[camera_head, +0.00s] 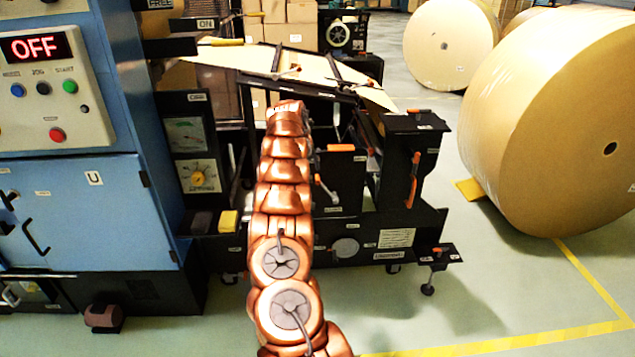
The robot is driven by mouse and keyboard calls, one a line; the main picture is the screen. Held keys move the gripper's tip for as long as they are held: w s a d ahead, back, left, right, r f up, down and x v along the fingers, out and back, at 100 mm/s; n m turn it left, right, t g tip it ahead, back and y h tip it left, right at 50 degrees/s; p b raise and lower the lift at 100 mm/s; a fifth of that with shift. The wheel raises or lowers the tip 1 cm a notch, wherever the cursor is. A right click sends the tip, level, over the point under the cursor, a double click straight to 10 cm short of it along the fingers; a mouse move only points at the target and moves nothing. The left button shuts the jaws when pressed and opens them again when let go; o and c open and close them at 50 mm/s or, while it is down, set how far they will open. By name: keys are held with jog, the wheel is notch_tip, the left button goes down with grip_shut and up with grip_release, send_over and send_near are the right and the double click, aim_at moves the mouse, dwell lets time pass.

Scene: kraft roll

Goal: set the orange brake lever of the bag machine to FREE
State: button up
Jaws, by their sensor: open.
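My copper arm (285,185) reaches up and away over the bag machine. Its gripper is hidden beyond the arm's far end, so I cannot see its jaws. The black bag machine (395,238) has several orange handles. A long, near-upright orange lever (413,180) is on its right side. A FREE label (160,3) and an ON label (206,23) show at the upper left, near an amber-yellow handle (228,41). I cannot tell which handle is the brake lever or its setting.
A blue cabinet (110,215) with an OFF display (35,47) stands at the left. A large kraft roll (550,120) stands at the right, another roll (450,45) behind it. Cartons (290,25) are at the back. The floor at front right is clear, with yellow lines.

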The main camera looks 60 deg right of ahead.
aim_at(317, 177)
jog(key=shift+s+d+p+x, duration=0.2)
jog(key=shift+x, duration=1.3)
jog(key=shift+s+d+p+x, duration=0.15)
jog(key=shift+s+x, duration=0.05)
jog(key=shift+x, duration=1.25)
jog(key=shift+s+d+p+x, duration=0.15)
jog(key=shift+d+p+x, duration=0.05)
jog(key=shift+x, duration=1.3)
jog(key=shift+r, duration=0.2)
jog(key=shift+a, duration=0.1)
grip_shut()
